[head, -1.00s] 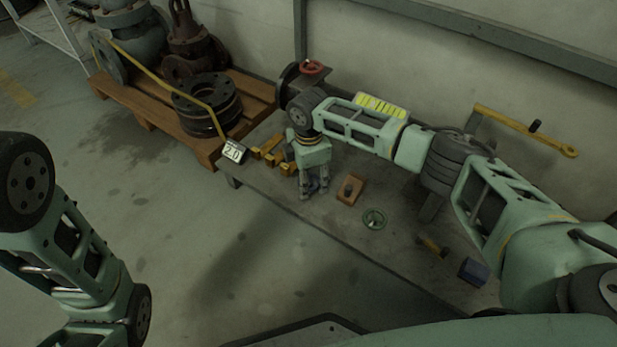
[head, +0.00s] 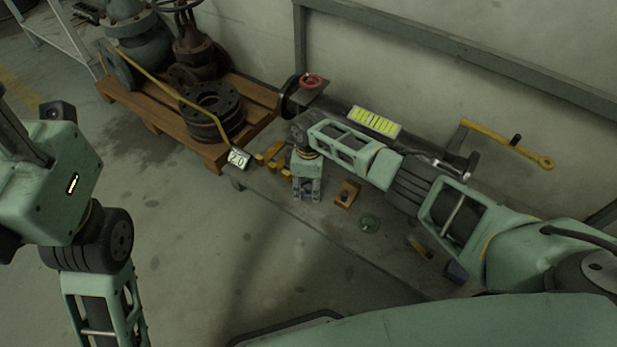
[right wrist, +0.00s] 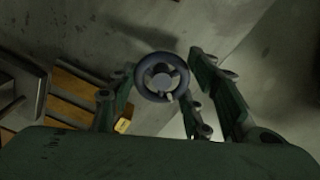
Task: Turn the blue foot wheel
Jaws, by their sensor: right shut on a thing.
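My right gripper (head: 307,190) points down at the front edge of the low grey bench. A small bluish-grey part shows between its fingers in the head view. In the right wrist view a round, spoked foot wheel (right wrist: 161,77) sits between the fingers of the right gripper (right wrist: 165,105); it looks dark grey-blue in the dim light. The gripper is shut on it. The wheel's mount is mostly hidden. My left gripper (head: 42,178) is at the left edge, well away from the bench; its fingers do not show clearly.
A pallet (head: 150,107) with heavy valves stands behind left. The floor in front is clear.

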